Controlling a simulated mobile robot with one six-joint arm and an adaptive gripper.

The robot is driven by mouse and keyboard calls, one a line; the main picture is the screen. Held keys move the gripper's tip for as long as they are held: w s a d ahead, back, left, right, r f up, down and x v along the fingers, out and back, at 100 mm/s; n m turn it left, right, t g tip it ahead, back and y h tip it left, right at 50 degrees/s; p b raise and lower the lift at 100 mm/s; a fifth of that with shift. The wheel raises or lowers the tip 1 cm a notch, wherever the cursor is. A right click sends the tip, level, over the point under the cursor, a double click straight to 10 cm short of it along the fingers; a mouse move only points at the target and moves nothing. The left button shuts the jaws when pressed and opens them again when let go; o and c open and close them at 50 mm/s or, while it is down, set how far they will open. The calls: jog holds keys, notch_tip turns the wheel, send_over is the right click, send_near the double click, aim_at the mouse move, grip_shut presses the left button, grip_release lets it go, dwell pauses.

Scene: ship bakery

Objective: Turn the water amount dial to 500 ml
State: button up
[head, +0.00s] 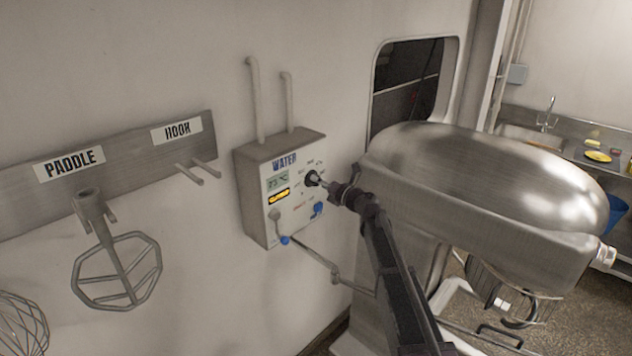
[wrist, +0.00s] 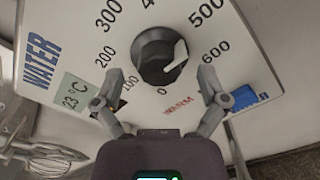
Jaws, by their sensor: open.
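The water panel (head: 285,190) is a white-fronted box on the wall, marked WATER. Its black round dial (wrist: 158,56) has a white pointer mark on its right part and printed numbers from 0 to 600 around it. I cannot tell exactly which number the mark points at; it lies on the side towards 600. My gripper (wrist: 160,76) is open, with one finger on each side of the dial's lower part, apart from the knob in the picture. In the head view the dial (head: 311,179) is just ahead of my gripper (head: 328,185), which partly hides the panel's right side.
A temperature display (wrist: 75,94) reads about 23 °C. A large metal mixer (head: 490,190) stands close to the right of my arm. A rack (head: 110,170) with a paddle is at left.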

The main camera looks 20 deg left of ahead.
jog(key=v, duration=1)
jog(key=shift+d, duration=0.15)
jog(key=n, duration=0.5)
jog(key=d+n, duration=0.1)
jog(key=n, duration=1)
jog(key=shift+s+d+n, duration=0.35)
jog(key=shift+n, duration=0.05)
jog(key=shift+a, duration=0.1)
jog(key=x, duration=1.3)
jog(key=shift+w+a+f, duration=0.1)
jog(key=shift+a, duration=0.2)
